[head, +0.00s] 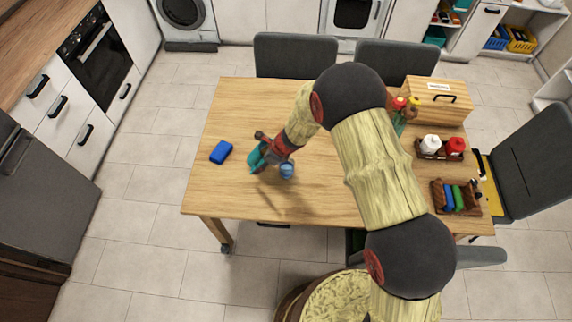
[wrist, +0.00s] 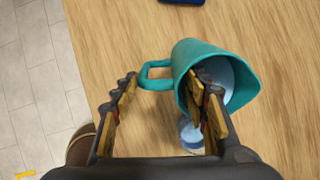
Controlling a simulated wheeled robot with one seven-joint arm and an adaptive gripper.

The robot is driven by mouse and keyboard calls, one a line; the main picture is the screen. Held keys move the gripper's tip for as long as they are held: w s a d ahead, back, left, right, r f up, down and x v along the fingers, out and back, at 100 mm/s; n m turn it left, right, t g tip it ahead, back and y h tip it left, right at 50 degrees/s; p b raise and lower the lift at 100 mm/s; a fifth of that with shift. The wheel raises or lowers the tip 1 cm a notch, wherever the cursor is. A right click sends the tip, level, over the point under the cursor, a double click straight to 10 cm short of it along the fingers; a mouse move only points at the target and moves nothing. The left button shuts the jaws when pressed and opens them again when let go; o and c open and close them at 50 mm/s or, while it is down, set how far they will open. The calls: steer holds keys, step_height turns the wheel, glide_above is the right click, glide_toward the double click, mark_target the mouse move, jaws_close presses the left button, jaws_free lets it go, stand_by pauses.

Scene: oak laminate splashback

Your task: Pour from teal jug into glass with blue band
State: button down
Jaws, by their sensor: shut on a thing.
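The teal jug (head: 257,159) is at my gripper (head: 267,150), over the left part of the table. In the wrist view, the jug (wrist: 202,55) is tilted with its mouth towards the camera, and pale blue shows inside. My gripper (wrist: 162,78) is shut on the jug: one finger is inside the mouth, the other beyond the handle. The glass with the blue band (head: 287,171) stands just right of the jug. In the wrist view, the glass (wrist: 190,134) is partly hidden behind the jug and a finger. I cannot tell whether any liquid is falling.
A blue block (head: 221,152) lies on the table (head: 235,105) left of the jug. At the right are a wooden bread box (head: 437,103), a caddy with white and red jars (head: 440,149) and a tray of coloured items (head: 456,197). The table's front left is clear.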

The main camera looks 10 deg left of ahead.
steer(key=shift+d+r+b, duration=0.1)
steer(key=shift+b, duration=0.5)
steer(key=shift+d+r+y+b, duration=0.1)
steer(key=shift+d+y+b, duration=0.15)
steer(key=shift+b, duration=0.4)
steer(key=shift+s+d+r+y+b, duration=0.1)
steer(key=shift+d+r+y+b, duration=0.4)
steer(key=shift+b, duration=1.85)
steer(key=shift+s+d+r+t+y+b, duration=0.15)
steer(key=shift+y+b, duration=0.35)
steer(key=shift+b, duration=0.9)
steer(key=shift+w+d+t+y+b, duration=0.2)
steer(key=shift+y+b, duration=0.25)
steer(key=shift+b, duration=0.9)
steer(key=shift+s+d+f+y+b, duration=0.15)
steer(key=shift+f+y+b, duration=0.45)
steer(key=shift+b, duration=2.1)
steer(key=shift+r, duration=0.3)
